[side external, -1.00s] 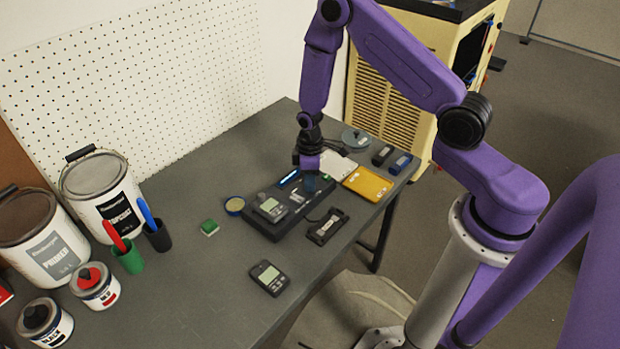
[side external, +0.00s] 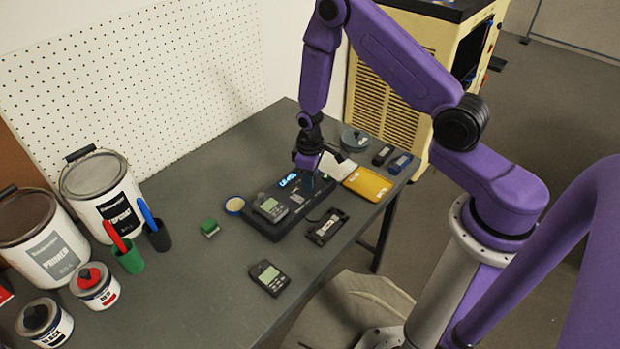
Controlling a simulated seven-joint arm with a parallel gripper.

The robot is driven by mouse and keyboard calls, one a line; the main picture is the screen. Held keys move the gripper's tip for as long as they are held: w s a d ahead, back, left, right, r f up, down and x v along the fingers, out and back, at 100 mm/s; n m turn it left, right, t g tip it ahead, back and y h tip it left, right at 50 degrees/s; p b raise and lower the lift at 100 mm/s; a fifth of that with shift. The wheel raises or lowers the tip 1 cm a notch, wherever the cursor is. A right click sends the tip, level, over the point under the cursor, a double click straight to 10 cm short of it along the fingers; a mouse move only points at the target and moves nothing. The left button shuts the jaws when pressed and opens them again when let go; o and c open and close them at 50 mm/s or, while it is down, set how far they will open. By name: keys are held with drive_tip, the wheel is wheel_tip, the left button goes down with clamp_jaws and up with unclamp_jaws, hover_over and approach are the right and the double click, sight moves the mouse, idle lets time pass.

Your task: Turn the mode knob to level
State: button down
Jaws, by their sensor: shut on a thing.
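A dark control unit (side external: 263,229) lies on the grey table, with a small lit blue display (side external: 288,181) near its back edge. The display's text is too small to read surely. My gripper (side external: 306,179) points down over the unit's right part, just right of the display, and is shut on the mode knob. The knob itself is mostly hidden under the fingers, so its pointer cannot be seen. A grey handheld meter (side external: 270,208) rests on the unit's left part.
A yellow case (side external: 368,184) and a white sheet lie right of my gripper. A black module (side external: 327,226) is in front of the unit, another handheld meter (side external: 269,278) nearer the front edge. The table's middle left is clear.

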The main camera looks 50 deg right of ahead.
drive_tip(key=c, duration=0.9)
unclamp_jaws()
drive_tip(key=shift+o, duration=0.2)
wheel_tip(320, 180, up, 18)
drive_tip(key=shift+f, duration=0.25)
drive_tip(key=s+a+r+n, duration=0.2)
drive_tip(key=s+a+r, duration=0.15)
drive_tip(key=s, duration=0.25)
drive_tip(key=s+a+r+n, duration=0.2)
drive_tip(key=s+a+r, duration=0.1)
drive_tip(key=s+a, duration=0.25)
drive_tip(key=s+d+r+n, duration=0.1)
drive_tip(key=s+n, duration=0.1)
drive_tip(key=s, duration=0.6)
drive_tip(key=s+d+r+n, duration=0.1)
drive_tip(key=s+r+n, duration=0.1)
drive_tip(key=s, duration=0.7)
drive_tip(key=shift+r, duration=0.15)
